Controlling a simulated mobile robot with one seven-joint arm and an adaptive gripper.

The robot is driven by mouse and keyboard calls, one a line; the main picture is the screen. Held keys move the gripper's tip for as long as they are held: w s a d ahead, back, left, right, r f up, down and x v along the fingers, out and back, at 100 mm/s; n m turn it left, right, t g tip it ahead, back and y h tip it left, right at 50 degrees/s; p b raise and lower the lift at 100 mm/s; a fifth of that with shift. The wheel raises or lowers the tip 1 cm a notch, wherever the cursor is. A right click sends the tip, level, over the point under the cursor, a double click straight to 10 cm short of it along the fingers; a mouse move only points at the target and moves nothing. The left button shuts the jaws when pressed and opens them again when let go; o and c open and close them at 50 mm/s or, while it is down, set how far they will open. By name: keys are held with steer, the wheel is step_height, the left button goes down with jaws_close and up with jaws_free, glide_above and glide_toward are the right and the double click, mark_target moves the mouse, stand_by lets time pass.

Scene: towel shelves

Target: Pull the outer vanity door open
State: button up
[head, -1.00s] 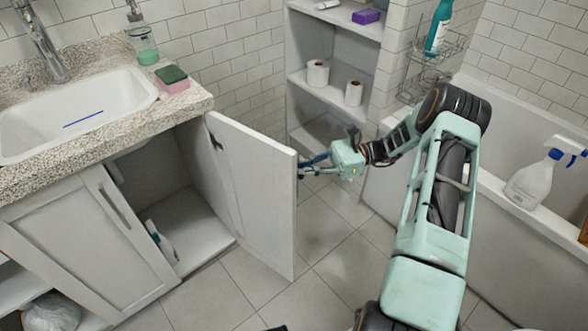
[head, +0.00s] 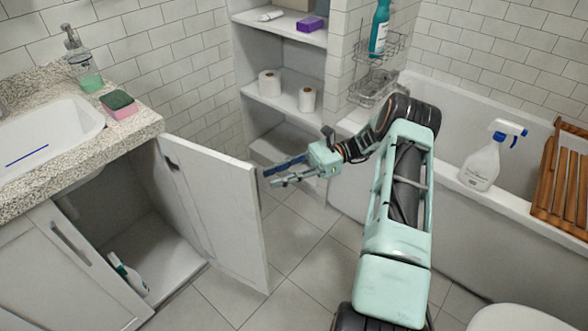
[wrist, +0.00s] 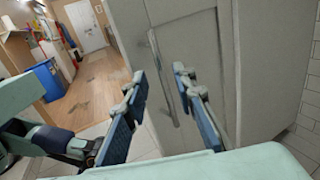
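The outer vanity door (head: 215,215) stands swung wide open from the cabinet, its inner face toward the head camera. In the wrist view its outer panel (wrist: 200,45) and long bar handle (wrist: 162,75) show ahead of my gripper. My gripper (head: 275,176) is beside the door's free edge, on its outer side, just right of it in the head view. In the wrist view its two blue-padded fingers (wrist: 165,115) are spread apart with nothing held between them.
The other vanity door (head: 70,265) is shut. Shelves (head: 285,108) with paper rolls are behind my gripper, and the bathtub (head: 450,205) is to the right. Tiled floor (head: 300,260) is clear beside the door.

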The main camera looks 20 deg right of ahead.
steer(key=d, duration=0.6)
steer(key=shift+w+d, duration=0.3)
steer(key=shift+w, duration=0.05)
